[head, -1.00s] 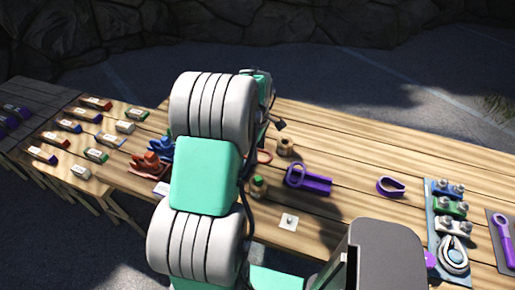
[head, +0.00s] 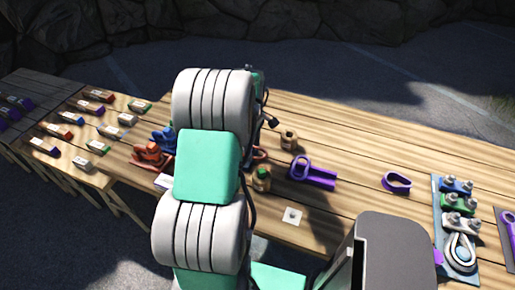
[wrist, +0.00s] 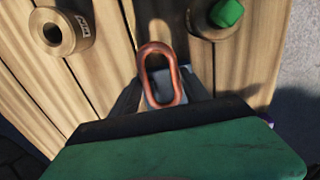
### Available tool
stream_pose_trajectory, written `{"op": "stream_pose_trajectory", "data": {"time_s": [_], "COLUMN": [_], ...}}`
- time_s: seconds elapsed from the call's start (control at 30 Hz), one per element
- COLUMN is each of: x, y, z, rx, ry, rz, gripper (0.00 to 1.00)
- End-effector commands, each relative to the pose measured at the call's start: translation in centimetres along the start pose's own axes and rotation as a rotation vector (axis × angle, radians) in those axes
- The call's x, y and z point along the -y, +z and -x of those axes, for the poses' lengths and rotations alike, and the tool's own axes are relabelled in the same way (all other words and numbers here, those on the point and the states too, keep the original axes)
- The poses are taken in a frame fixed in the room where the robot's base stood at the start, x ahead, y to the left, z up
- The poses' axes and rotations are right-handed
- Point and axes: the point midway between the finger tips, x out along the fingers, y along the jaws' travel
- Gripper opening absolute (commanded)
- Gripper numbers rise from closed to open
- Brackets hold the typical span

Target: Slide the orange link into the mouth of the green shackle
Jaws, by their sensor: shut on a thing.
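The orange link (wrist: 162,75) is a copper-coloured oval ring at the middle of the wrist view. My gripper (wrist: 160,100) is shut on its near end, and the far end sticks out past the jaws. A green piece (wrist: 227,12) on a round wooden block lies ahead and right of the link, apart from it. It also shows in the head view (head: 262,173) beside my arm. I cannot tell whether this is the green shackle, and no mouth shows on it. In the head view my arm hides the gripper.
A round wooden block with a hole (wrist: 60,32) lies left in the wrist view. In the head view, a purple shackle-like piece (head: 315,175), a purple ring (head: 397,182) and a panel of clamps (head: 441,225) lie right. Red (head: 150,155) and blue pieces lie left of my arm.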

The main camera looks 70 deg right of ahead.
Motion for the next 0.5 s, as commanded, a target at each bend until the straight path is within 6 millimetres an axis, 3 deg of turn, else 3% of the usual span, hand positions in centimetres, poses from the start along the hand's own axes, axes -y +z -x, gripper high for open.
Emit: {"op": "stream_pose_trajectory", "data": {"time_s": [0.5], "x": [-0.1], "y": [-3.7], "z": [0.1], "rx": [-0.001], "ry": [0.002], "rz": [0.002], "gripper": [0.00]}}
